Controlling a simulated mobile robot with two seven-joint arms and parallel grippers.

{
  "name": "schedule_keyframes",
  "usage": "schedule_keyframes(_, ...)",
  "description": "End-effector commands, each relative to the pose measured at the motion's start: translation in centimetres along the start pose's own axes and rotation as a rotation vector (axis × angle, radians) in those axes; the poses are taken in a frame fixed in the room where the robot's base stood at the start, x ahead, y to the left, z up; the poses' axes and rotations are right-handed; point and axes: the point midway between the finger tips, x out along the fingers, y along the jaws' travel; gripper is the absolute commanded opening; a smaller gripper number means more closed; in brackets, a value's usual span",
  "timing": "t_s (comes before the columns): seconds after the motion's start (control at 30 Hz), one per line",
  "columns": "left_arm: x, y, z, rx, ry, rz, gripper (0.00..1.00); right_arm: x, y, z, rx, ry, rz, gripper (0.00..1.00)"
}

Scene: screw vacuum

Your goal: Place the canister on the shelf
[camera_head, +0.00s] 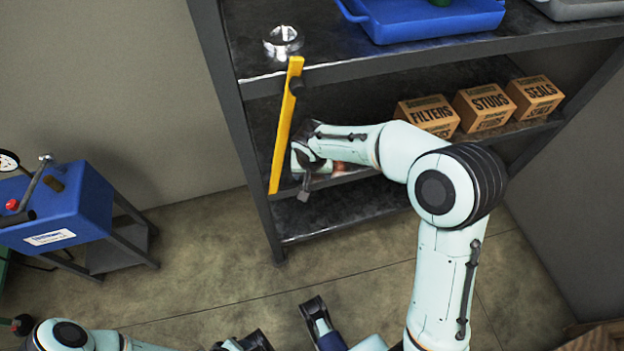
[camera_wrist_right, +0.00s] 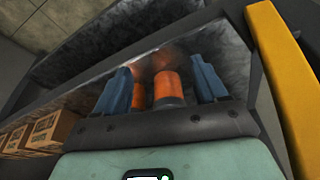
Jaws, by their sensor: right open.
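An orange canister (camera_wrist_right: 168,88) with a dark base shows in the right wrist view between the two blue fingers of my right gripper (camera_wrist_right: 167,84). A second orange shape stands just left of it, partly hidden by the left finger; I cannot tell whether it is a reflection. In the head view my right gripper (camera_head: 333,168) is inside the shelf rack (camera_head: 262,195) at its left end, and a small orange patch shows beside it. The fingers are apart; contact with the canister cannot be told.
A yellow upright bar (camera_head: 285,125) stands close to my right gripper at the rack's left front. Boxes marked filters (camera_head: 428,117), studs (camera_head: 485,108) and seals (camera_head: 535,97) sit to the right. A blue tray (camera_head: 425,20) and a shiny ring (camera_head: 283,42) are on top.

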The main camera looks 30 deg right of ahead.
Motion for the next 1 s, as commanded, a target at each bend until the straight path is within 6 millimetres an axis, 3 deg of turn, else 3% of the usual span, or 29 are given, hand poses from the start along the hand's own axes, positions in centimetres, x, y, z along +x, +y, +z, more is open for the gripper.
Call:
schedule_keyframes(0.23,0.1,-0.1,-0.2,-0.001,0.007,0.0,0.43,-0.6,0.0,2.3,0.0,0.0,0.0,0.72)
schedule_keyframes(0.87,-0.1,0.0,-0.2,-0.001,0.007,0.0,0.43,-0.5,0.0,2.7,-0.005,-0.009,-0.002,0.72)
schedule_keyframes(0.97,-1.2,0.3,0.1,0.0,0.0,0.0,0.43,0.6,-0.4,4.5,-0.042,-0.064,-0.025,0.72)
schedule_keyframes(1.0,-2.0,0.5,0.3,0.001,-0.005,0.0,0.43,1.4,-0.6,5.9,-0.068,-0.105,-0.044,0.72)
